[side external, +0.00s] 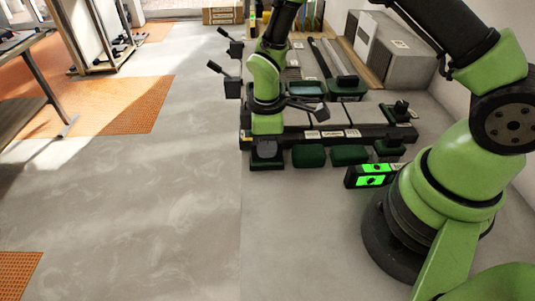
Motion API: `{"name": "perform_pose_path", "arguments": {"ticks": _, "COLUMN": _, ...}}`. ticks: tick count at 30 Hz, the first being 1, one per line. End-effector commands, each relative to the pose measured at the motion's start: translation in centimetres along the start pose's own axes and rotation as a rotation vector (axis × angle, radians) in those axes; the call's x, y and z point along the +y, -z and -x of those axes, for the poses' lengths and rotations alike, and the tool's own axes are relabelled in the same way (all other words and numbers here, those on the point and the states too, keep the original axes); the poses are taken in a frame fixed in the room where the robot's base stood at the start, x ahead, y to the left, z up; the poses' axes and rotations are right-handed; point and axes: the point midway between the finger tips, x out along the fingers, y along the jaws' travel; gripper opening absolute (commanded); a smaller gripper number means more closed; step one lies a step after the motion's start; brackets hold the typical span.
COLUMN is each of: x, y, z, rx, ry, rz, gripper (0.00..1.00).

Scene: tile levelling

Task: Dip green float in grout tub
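My gripper (303,108) is small and dark at the end of the green wrist, over the back part of the tool rack; its fingers cannot be made out, nor whether it holds anything. A row of dark green blocks stands along the rack's front: one with a grey top (265,151) at the left, two plain ones (308,156) (349,155) in the middle and one with a dark handle (388,148) at the right. I cannot tell which is the float. A green-rimmed shallow container (305,88) with a grey inside lies behind the gripper; it may be the grout tub.
A black rack bar (345,139) runs behind the blocks. A level with bright green windows (374,175) lies by my base. A grey box (392,55) stands at the back right. The grey floor (150,210) at left is clear, with orange tile patches (135,105).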

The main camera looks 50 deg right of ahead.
Motion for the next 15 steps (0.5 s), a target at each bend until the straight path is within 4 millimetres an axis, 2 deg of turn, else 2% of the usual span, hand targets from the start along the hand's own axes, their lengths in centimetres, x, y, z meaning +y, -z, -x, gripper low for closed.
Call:
{"name": "perform_pose_path", "arguments": {"ticks": 1, "x": 0.0, "y": 0.0, "z": 0.01, "rx": 0.0, "ry": 0.0, "rz": 0.0, "gripper": 0.13}}
{"name": "perform_pose_path", "arguments": {"ticks": 3, "x": 0.0, "y": 0.0, "z": 0.02, "rx": 0.0, "ry": 0.0, "rz": 0.0, "gripper": 0.0}}
{"name": "perform_pose_path", "arguments": {"ticks": 15, "x": 0.01, "y": 0.02, "z": 0.08, "rx": 0.001, "ry": 0.0, "rz": 0.0, "gripper": 0.0}}
